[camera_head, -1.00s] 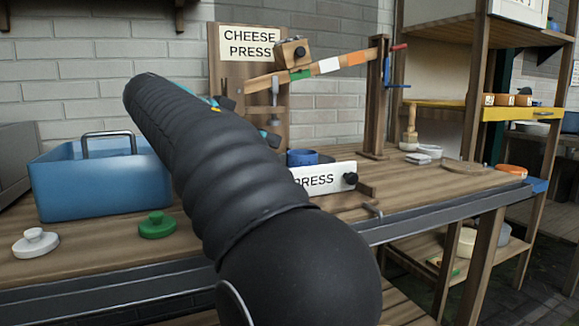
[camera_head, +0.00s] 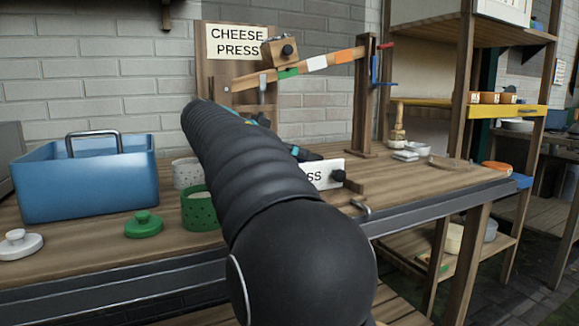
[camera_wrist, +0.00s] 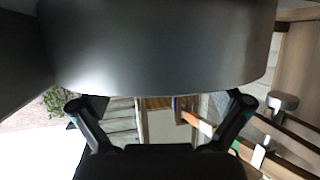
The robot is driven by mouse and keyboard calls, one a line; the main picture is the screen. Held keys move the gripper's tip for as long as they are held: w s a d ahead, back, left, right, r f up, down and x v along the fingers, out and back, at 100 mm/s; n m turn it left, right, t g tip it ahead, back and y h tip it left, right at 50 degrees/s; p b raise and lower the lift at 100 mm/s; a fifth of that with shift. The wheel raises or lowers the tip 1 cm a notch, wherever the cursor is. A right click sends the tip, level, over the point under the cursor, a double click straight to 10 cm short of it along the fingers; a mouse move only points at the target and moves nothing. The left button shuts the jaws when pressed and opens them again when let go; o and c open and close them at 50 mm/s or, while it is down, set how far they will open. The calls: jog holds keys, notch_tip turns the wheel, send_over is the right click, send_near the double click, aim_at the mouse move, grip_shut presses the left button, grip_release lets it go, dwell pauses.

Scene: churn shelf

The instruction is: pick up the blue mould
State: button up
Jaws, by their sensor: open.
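The blue mould is not visible now; my dark arm covers the middle of the bench in front of the press, where a blue cup-like thing showed earlier. My gripper (camera_wrist: 160,108) is open in the wrist view, with its two black fingers spread left and right. Nothing is seen held between them. In the head view the gripper is mostly hidden behind my arm; a dark part shows just left of the press sign (camera_head: 327,174).
The cheese press lever (camera_head: 318,63) slants above the bench. A blue bin (camera_head: 85,180), green lid (camera_head: 143,225), white lid (camera_head: 20,245), perforated green mould (camera_head: 200,212) and white mould (camera_head: 187,172) stand left of my arm.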

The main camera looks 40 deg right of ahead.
jog(key=shift+d+f, duration=0.2)
jog(key=shift+d, duration=0.25)
jog(key=c, duration=1.2)
